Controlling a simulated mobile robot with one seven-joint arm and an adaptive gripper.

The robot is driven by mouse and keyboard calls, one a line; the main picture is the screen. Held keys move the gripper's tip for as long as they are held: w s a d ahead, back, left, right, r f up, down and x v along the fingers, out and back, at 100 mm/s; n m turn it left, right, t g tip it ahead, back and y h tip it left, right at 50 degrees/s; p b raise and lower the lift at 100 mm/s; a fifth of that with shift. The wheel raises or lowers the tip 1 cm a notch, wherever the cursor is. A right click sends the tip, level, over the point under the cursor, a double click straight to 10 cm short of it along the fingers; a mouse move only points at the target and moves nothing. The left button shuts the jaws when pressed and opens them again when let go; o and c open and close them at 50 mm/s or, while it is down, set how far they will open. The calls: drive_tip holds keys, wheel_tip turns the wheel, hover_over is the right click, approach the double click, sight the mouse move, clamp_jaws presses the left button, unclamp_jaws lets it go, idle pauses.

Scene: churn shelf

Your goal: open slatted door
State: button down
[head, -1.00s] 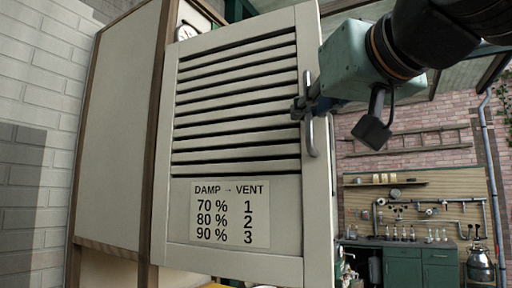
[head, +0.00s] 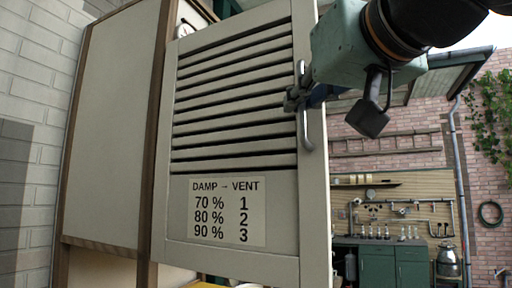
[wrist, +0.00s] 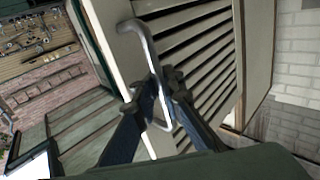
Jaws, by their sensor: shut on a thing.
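The slatted door (head: 235,120) is a pale panel with horizontal slats and a printed "DAMP → VENT" label (head: 226,211) on its lower part. It stands swung out from the wooden cabinet (head: 110,130) on the left. A metal bar handle (head: 306,125) is mounted upright near the door's right edge. My gripper (head: 292,98) is shut on the handle at its upper middle. In the wrist view my gripper's fingers (wrist: 157,92) close around the handle (wrist: 146,48), with the slats behind. The fingers partly hide the handle.
A white brick wall (head: 30,80) stands at the far left. Behind the door on the right are a brick wall with a ladder (head: 385,142), a green cabinet bench (head: 380,265) and a metal churn (head: 448,262). The space right of the door looks free.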

drive_tip(key=shift+s+a, duration=0.55)
drive_tip(key=shift+s, duration=0.2)
idle(0.3)
drive_tip(key=c, duration=2.3)
unclamp_jaws()
drive_tip(key=shift+s, duration=0.1)
drive_tip(key=shift+c, duration=0.2)
drive_tip(key=shift+s, duration=0.15)
drive_tip(key=v, duration=1.1)
drive_tip(key=shift+s, duration=0.4)
drive_tip(key=shift+d, duration=0.15)
